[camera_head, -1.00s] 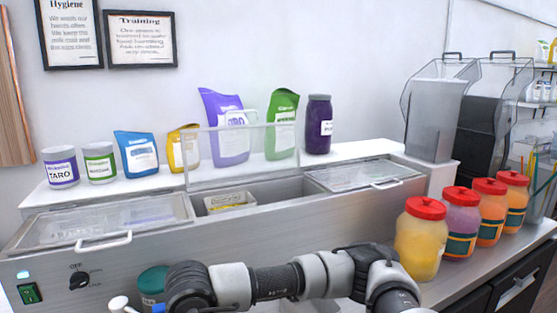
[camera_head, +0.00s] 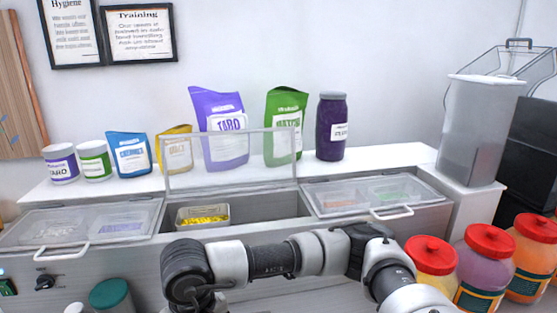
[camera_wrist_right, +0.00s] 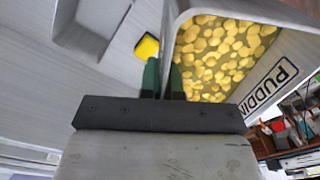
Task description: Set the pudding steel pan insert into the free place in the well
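The pudding steel pan insert (camera_wrist_right: 292,85), marked "PUDDING", shows at the right of the right wrist view with yellow pieces inside. My right gripper (camera_wrist_right: 163,78) has its two dark green fingers close together on either side of the pan's near side wall, one inside and one outside. The held pan is not visible in the head view. There, the open well (camera_head: 265,207) has a steel pan with yellow contents (camera_head: 203,223) at its left end. The space to that pan's right is empty. My right arm crosses in front; its gripper is out of that view, as is my left gripper.
A raised clear lid (camera_head: 232,160) stands behind the opening. Closed clear lids lie left (camera_head: 80,225) and right (camera_head: 368,196). Red-lidded jars (camera_head: 487,262) stand at the right, a teal-lidded jar (camera_head: 109,294) at the front left. Pouches and tubs line the shelf behind.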

